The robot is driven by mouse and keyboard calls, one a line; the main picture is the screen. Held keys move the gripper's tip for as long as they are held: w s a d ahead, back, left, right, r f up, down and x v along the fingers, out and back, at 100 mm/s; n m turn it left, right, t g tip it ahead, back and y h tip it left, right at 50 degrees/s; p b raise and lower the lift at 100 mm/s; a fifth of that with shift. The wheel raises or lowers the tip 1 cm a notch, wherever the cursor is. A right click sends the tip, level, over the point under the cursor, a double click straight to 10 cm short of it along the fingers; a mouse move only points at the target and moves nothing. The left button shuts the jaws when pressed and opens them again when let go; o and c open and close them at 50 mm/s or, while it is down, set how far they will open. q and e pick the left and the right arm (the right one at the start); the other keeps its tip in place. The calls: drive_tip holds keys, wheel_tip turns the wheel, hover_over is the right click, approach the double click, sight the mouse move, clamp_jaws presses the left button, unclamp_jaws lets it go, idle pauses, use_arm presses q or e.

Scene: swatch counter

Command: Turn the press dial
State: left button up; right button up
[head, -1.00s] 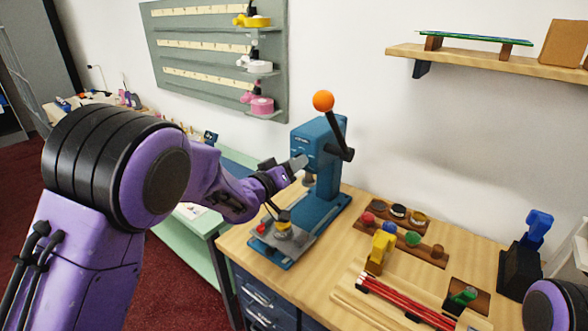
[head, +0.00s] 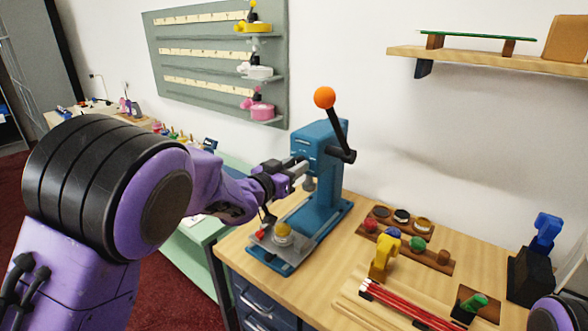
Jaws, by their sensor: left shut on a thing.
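The blue press (head: 322,180) stands upright on the wooden bench, with a black lever ending in an orange ball (head: 324,97). My left gripper (head: 299,170) is at the left front of the press head, above the base plate. It is shut on a small part there, which I take to be the press dial; the fingers hide it, so its turn angle cannot be read. My right gripper is out of view; only a purple piece of my right arm shows at the lower right corner.
A yellow piece (head: 284,230) and a red knob sit on the press's grey plate (head: 264,243). To the right are a wooden rack (head: 437,268) of coloured knobs, a yellow stand (head: 383,258), red rods (head: 410,303) and a black-and-blue device (head: 530,272). A shelf (head: 490,61) hangs above.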

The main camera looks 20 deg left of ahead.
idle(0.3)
use_arm(q)
drive_tip(key=o, duration=1)
drive_tip(key=shift+o, duration=0.2)
drive_tip(key=shift+s, duration=0.1)
drive_tip(key=b+v, duration=0.2)
drive_tip(key=v, duration=0.8)
drive_tip(key=shift+s+b, duration=0.2)
drive_tip(key=shift+b, duration=0.1)
drive_tip(key=shift+a, duration=0.15)
